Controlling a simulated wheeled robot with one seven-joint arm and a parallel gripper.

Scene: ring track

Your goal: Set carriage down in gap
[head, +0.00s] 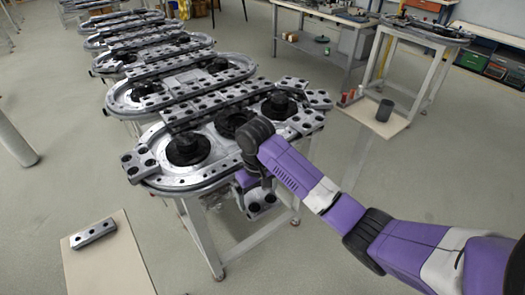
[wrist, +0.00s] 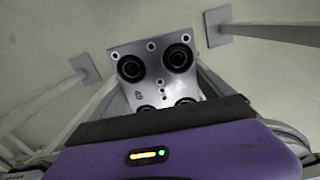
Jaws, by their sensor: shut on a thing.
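The carriage (wrist: 150,72), a grey metal plate with black rollers and small holes, is at my gripper (wrist: 160,118) in the wrist view. In the head view part of the carriage (head: 262,204) shows beneath my gripper (head: 250,183), which is shut on it. My fingertips are hidden. The carriage hangs beside the near right side of the oval ring track (head: 215,158), below its top, apart from the rail as far as I can see. Carriages sit along the far rail and at both ends of the track. My wrist covers part of the near rail, so the gap cannot be made out clearly.
A grey block (head: 93,234) lies on a pale board (head: 105,265) at the lower left. A dark cup (head: 384,110) stands on another board at the right. More ring tracks (head: 180,90) run behind. The track's stand legs are beneath the carriage.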

